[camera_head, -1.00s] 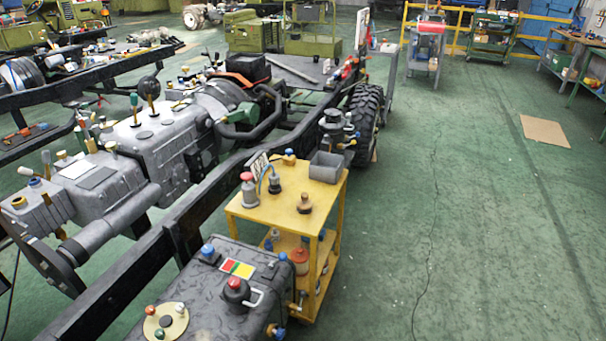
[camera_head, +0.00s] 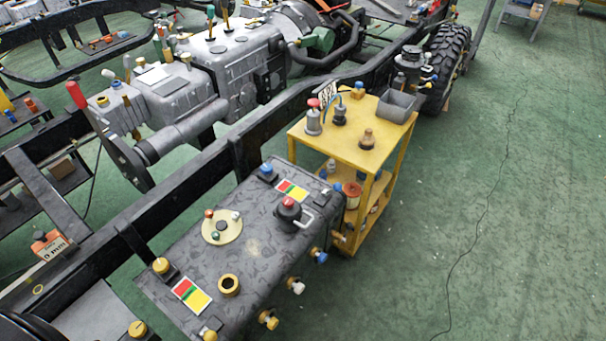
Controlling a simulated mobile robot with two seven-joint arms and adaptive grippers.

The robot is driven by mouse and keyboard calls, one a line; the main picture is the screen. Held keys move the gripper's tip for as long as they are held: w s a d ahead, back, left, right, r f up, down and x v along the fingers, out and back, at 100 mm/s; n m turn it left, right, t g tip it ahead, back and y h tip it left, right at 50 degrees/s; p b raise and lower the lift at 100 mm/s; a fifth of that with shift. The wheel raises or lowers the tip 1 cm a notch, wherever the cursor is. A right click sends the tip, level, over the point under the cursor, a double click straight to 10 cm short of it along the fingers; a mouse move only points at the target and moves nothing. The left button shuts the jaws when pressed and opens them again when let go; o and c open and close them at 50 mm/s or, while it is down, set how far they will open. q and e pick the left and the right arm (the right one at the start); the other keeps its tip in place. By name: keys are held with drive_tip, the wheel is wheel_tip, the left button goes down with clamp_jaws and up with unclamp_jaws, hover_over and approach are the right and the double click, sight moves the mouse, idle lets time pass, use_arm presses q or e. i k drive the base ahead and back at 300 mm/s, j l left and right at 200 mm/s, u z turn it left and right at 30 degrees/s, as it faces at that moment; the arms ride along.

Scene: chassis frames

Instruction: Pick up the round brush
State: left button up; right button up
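A small brown piece with a round base and a knob on top (camera_head: 367,139) stands upright on the top of the yellow cart (camera_head: 350,150). It looks like the round brush, but it is too small to be sure. It stands near the front right part of the cart top, apart from the other things there. Neither of my grippers is in view.
On the cart top are a grey can with a red cap (camera_head: 313,119), a dark can with a blue tube (camera_head: 339,115) and a grey bin (camera_head: 397,105). A dark grey tank (camera_head: 250,245) and the black chassis rail (camera_head: 205,190) lie left. Green floor (camera_head: 530,220) is clear at right.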

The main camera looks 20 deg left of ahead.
sight(366, 141)
drive_tip(key=i+l+u, duration=0.4)
drive_tip(key=l+u, duration=0.15)
drive_tip(key=i+l+u, duration=0.15)
drive_tip(key=l+u, duration=0.15)
drive_tip(key=i+l+u, duration=0.1)
drive_tip(key=l+u, duration=0.15)
drive_tip(key=l, duration=0.15)
